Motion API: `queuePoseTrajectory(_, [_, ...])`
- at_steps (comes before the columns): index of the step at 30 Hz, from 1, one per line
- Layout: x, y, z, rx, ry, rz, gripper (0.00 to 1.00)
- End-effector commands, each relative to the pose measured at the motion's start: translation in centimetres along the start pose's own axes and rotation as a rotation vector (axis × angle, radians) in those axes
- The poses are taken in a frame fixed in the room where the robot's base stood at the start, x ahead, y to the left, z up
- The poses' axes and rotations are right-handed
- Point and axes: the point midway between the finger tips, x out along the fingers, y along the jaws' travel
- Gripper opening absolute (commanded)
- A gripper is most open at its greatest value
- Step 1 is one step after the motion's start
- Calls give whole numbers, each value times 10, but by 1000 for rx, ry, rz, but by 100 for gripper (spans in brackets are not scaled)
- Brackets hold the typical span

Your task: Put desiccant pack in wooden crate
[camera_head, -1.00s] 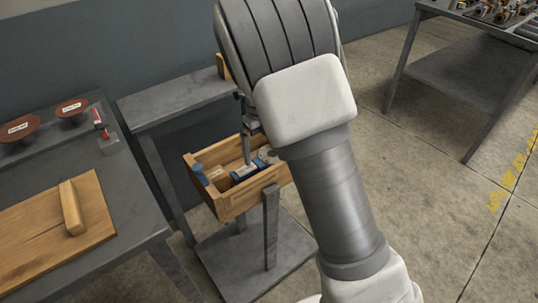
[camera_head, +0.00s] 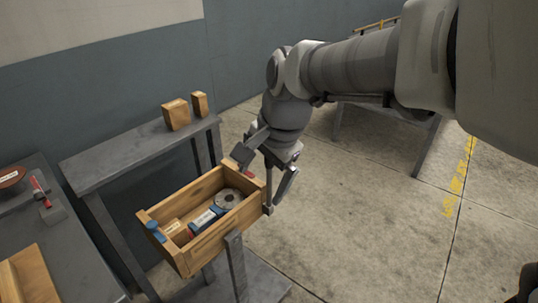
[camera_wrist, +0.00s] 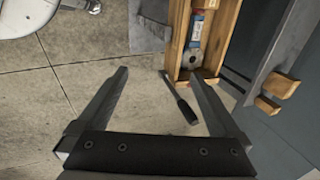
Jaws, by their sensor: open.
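The wooden crate (camera_head: 218,238) stands open on a grey stand in the head view and holds several items. Inside are a blue-and-white labelled pack (camera_head: 206,219), a tan labelled piece (camera_head: 174,228), a blue cylinder and a grey disc (camera_head: 228,199). I cannot tell for sure which is the desiccant pack. My gripper (camera_head: 254,184) is at the crate's right end, its fingers spread and empty. In the wrist view my gripper (camera_wrist: 158,92) is open, with the crate (camera_wrist: 229,35) beyond its fingertips.
A dark, elongated object (camera_wrist: 180,98) shows between the fingers in the wrist view; its support is unclear. A grey shelf (camera_head: 130,152) behind the crate bears two wooden blocks (camera_head: 177,115). A workbench (camera_head: 72,240) stands left. Open floor (camera_head: 345,210) lies right.

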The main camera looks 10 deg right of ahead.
Motion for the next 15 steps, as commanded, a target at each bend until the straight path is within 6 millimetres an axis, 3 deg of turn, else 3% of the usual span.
queuePoseTrajectory(6, [-38, 51, 12, -490, 119, -47, 100])
queuePoseTrajectory(15, [-53, 99, 24, -965, 268, 9, 100])
